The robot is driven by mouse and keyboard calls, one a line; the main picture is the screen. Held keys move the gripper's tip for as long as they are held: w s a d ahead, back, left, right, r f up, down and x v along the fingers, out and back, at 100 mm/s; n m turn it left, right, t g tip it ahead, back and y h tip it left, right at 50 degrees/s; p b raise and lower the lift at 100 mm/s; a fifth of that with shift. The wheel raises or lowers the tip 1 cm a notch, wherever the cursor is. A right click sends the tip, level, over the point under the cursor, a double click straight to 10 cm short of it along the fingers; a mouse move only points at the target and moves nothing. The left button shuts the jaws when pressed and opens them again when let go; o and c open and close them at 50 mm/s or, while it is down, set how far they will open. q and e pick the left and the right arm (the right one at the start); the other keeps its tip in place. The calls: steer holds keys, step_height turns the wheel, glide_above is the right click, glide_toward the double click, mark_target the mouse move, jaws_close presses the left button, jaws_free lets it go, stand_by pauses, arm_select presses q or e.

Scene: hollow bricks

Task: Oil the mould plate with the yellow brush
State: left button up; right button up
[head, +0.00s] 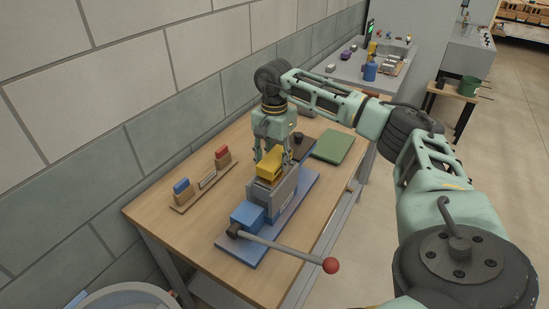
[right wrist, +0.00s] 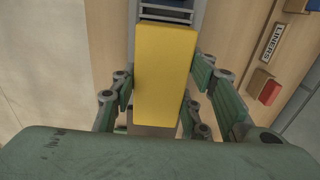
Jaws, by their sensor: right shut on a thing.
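The yellow brush (head: 269,166) is a plain yellow block in the head view, and it also fills the middle of the right wrist view (right wrist: 165,75). My right gripper (head: 272,150) is shut on it, with fingers on both sides in the right wrist view (right wrist: 163,88). The brush is at the top of the grey mould (head: 285,191), which stands on a blue base (head: 305,192). The brush's underside and the plate are hidden, so I cannot tell whether they touch. My left gripper is not in view.
A blue block (head: 247,216) and a lever with a red knob (head: 331,265) are at the mould's near end. A rack (head: 184,200) labelled LINERS holds a blue block (head: 181,186) and a red block (head: 222,153). A green mat (head: 333,147) lies behind right.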

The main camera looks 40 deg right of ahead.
steer(key=shift+f, duration=0.45)
steer(key=shift+d+r, duration=0.1)
steer(key=shift+w+d, duration=0.15)
steer(key=shift+d, duration=0.2)
steer(key=shift+r, duration=0.1)
steer(key=shift+a, duration=0.1)
steer(key=shift+s+a, duration=0.25)
steer(key=shift+a, duration=0.6)
steer(key=shift+d, duration=0.15)
steer(key=shift+w+d, duration=0.25)
steer(key=shift+d, duration=0.55)
